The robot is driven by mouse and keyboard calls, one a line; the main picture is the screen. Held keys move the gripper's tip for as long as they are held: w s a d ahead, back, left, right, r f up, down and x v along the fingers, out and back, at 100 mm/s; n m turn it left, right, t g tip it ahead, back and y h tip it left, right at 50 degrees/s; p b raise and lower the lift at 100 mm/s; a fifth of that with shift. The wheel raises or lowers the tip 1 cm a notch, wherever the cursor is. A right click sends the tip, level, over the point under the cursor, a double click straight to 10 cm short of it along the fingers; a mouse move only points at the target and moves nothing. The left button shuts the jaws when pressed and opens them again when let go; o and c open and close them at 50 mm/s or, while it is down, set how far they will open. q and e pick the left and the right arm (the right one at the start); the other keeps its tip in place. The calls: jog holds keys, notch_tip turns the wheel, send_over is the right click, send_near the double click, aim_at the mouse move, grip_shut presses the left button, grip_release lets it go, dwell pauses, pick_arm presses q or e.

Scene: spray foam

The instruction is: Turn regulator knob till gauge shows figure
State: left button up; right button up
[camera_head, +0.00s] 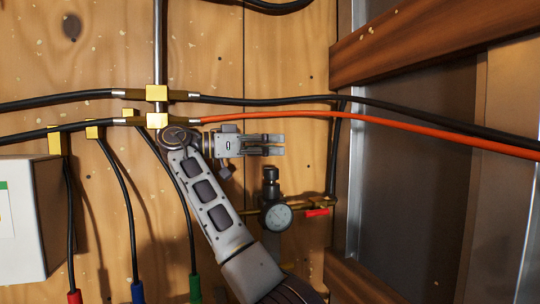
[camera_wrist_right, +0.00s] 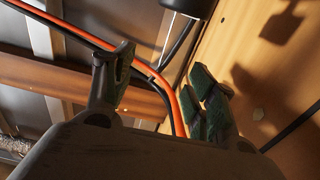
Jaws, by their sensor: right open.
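The regulator (camera_head: 270,190) has a black knob (camera_head: 270,173) on top and a round white-faced gauge (camera_head: 278,216) at its front, in the lower middle of the head view. The gauge figure is too small to read. My right gripper (camera_head: 284,145) is open and points right, above the knob and apart from it. In the right wrist view its two fingers (camera_wrist_right: 160,88) stand apart, with the orange hose (camera_wrist_right: 172,98) showing in the gap behind them. My left gripper is not in view.
An orange hose (camera_head: 380,121) and black hoses (camera_head: 250,101) run across just above my right gripper. A red valve handle (camera_head: 316,212) sits right of the gauge. Brass fittings (camera_head: 157,93) and a white box (camera_head: 30,220) are at left. Wooden beams (camera_head: 430,40) stand at right.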

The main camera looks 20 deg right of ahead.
jog(key=shift+r, duration=1.7)
jog(key=shift+f, duration=0.1)
